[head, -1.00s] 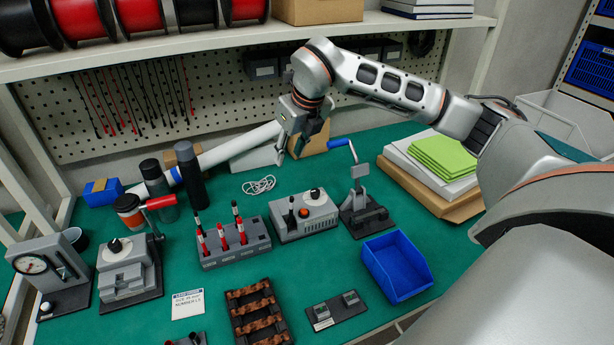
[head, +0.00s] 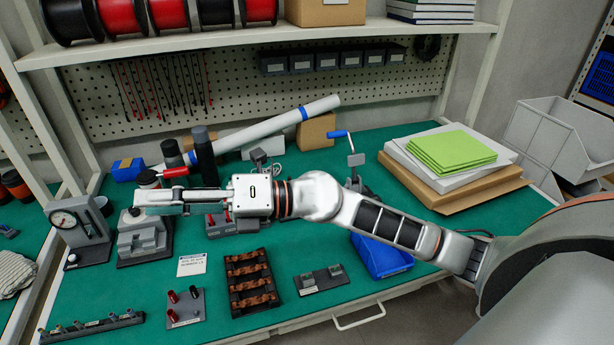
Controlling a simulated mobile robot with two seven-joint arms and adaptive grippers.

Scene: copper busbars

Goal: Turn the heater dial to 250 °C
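A grey block-shaped unit (head: 143,240) stands on a dark base at the left of the bench. A round pale dial with a dark top (head: 130,214) sits on it; its markings are too small to read. I cannot tell for sure that this is the heater dial. My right gripper (head: 150,203) points left, its fingertips over or just beside this dial, partly covering it; contact cannot be told. The fingers are seen side-on, so their gap does not show. The grey box with an orange button is largely hidden behind my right wrist. My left gripper is not in view.
A gauge stand (head: 80,234) is close left of the unit. A busbar tray (head: 232,296) and a blue bin (head: 385,262) lie nearer the front.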

